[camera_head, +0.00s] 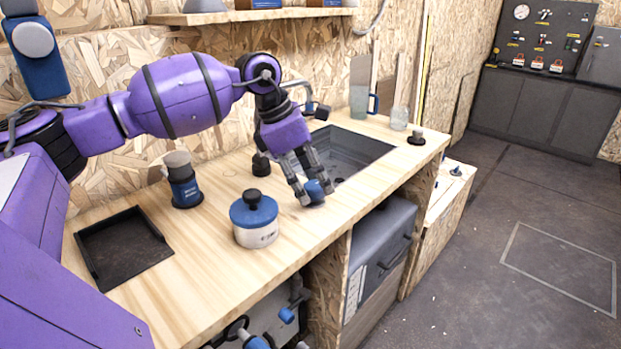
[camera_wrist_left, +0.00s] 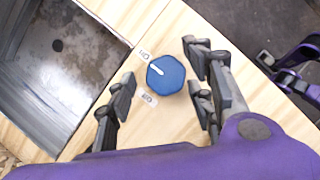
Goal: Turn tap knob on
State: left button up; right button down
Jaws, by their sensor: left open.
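The tap knob (camera_wrist_left: 166,75) is a blue, faceted knob with a white pointer mark on the counter beside the sink. In the left wrist view two small labels sit at its left side, one above the other. The upper one seems to read On and the lower one Off. The pointer aims up and left, nearer the upper label. The knob also shows in the head view (camera_head: 315,190). My left gripper (camera_wrist_left: 162,90) is open, with its fingers on either side of the knob and gaps visible. In the head view my left gripper (camera_head: 308,193) reaches down over the knob.
The sink (camera_head: 350,152) lies just behind the knob. A white pot with a blue lid (camera_head: 256,222), a blue canister (camera_head: 183,185) and a black tray (camera_head: 122,248) stand left. A purple and black part of mine (camera_wrist_left: 290,72), perhaps my right gripper, shows at the wrist view's right.

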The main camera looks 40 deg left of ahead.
pick_arm(q)
jog(key=v, duration=1.2)
jog(key=shift+w+r, duration=0.1)
jog(key=shift+r, duration=0.05)
